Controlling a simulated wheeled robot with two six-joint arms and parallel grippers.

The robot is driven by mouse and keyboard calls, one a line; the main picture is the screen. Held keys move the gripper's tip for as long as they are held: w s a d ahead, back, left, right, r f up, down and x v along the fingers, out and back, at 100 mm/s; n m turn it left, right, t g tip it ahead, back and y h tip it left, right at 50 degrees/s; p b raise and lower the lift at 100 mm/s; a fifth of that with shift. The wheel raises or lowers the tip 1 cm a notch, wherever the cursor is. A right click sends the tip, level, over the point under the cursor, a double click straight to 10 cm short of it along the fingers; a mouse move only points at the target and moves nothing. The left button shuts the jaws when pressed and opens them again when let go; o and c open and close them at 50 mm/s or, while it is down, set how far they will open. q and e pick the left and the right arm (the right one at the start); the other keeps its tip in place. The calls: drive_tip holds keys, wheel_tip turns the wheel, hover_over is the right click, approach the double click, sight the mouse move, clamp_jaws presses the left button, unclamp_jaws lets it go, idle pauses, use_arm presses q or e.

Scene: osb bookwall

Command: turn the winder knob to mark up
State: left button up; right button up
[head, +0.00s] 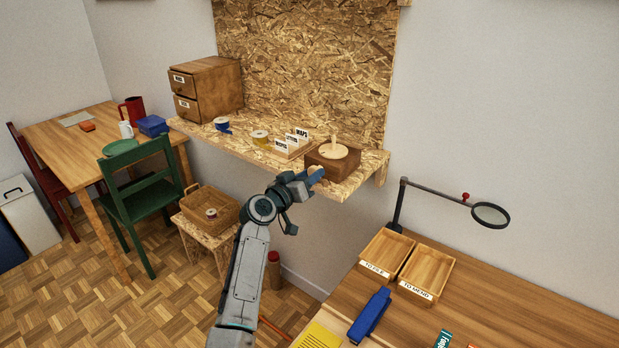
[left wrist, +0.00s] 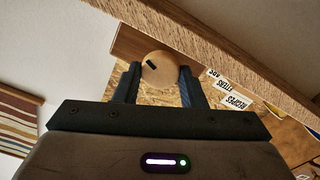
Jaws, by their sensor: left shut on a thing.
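The winder (head: 325,164) is a brown wooden box with a pale round disc and peg on top, near the right end of the board shelf. Its round wooden knob (left wrist: 160,72) is on the front face; in the head view it is mostly hidden by my left gripper (head: 310,179). In the left wrist view, my left gripper (left wrist: 159,80) has one finger on each side of the knob and is shut on it. A short dark mark (left wrist: 151,64) lies left of the knob's middle in that picture, where the labels appear upside down. My right gripper is not in view.
On the shelf (head: 352,184) stand a label-card holder (head: 291,146), tape rolls (head: 260,137) and a drawer box (head: 206,88). Below right is a desk (head: 490,290) with two trays (head: 425,271), a blue stapler-like object (head: 370,316) and a magnifier arm (head: 436,193).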

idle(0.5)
use_arm(q)
drive_tip(key=o, duration=1)
drive_tip(key=shift+a, duration=0.1)
drive_tip(key=b+v, duration=0.2)
drive_tip(key=v, duration=0.8)
drive_tip(key=shift+s+a+b, duration=0.2)
drive_tip(key=shift+s+b, duration=0.15)
drive_tip(key=shift+b, duration=0.05)
